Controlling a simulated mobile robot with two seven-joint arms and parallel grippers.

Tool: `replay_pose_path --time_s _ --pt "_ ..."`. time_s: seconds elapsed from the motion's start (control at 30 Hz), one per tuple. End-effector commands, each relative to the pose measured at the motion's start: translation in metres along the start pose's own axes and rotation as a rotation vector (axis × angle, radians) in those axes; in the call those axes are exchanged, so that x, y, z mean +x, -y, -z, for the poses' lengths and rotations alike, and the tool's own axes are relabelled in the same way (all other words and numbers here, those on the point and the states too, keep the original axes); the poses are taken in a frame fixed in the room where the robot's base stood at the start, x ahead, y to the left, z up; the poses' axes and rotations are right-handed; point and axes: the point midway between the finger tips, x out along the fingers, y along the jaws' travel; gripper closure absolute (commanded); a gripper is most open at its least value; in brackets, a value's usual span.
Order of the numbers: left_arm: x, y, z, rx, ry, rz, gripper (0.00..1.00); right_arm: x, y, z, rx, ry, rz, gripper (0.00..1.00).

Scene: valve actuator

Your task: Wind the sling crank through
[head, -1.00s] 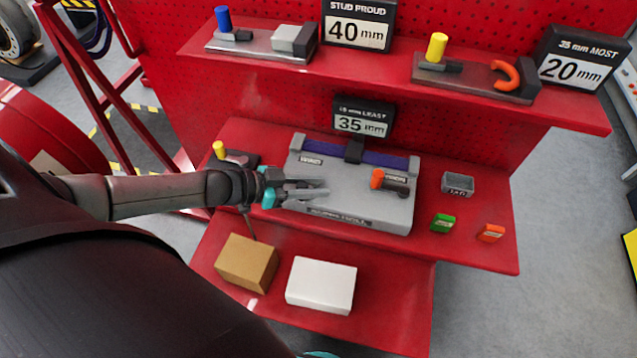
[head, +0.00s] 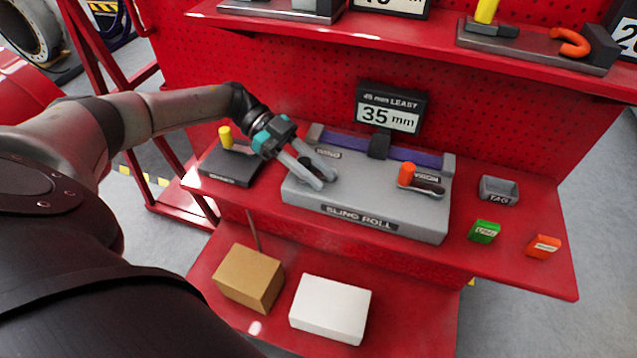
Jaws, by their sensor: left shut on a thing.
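The grey sling roll unit (head: 335,200) sits on the red bench, with a blue-purple sling (head: 415,156) along its back. My left gripper (head: 318,178) is over the unit's left end, fingers angled down to the right. It is shut on a dark crank part (head: 306,163) beside the left label; the fingers hide most of this part. An orange-knobbed lever (head: 407,174) stands at the unit's right, apart from the gripper. The display (head: 390,116) behind reads 35 mm under a "least" heading. My right gripper is not in view.
A dark block with a yellow knob (head: 226,137) stands left of the unit. A grey tag tray (head: 499,190), a green block (head: 484,231) and an orange block (head: 543,246) lie at right. A brown box (head: 248,278) and a white box (head: 330,308) are on the lower shelf.

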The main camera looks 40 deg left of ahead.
Motion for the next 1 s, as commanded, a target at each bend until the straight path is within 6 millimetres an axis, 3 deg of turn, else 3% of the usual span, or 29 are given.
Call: replay_pose_path --time_s 0.03,0.23,0.8,0.83,1.0 --pt "0.003 0.001 -0.004 0.012 -0.002 -0.023 1.00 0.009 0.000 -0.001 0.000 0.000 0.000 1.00" --pt "0.001 0.001 -0.003 0.034 -0.002 -0.084 1.00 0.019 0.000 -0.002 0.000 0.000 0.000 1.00" --pt "0.001 -0.001 -0.002 0.044 -0.003 -0.113 1.00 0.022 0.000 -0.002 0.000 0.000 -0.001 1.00" --pt "0.001 -0.001 -0.002 0.044 -0.004 -0.113 0.67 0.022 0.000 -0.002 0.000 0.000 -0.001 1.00" --pt "-0.001 0.000 -0.002 0.044 -0.003 -0.111 0.47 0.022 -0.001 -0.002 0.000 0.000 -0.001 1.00"
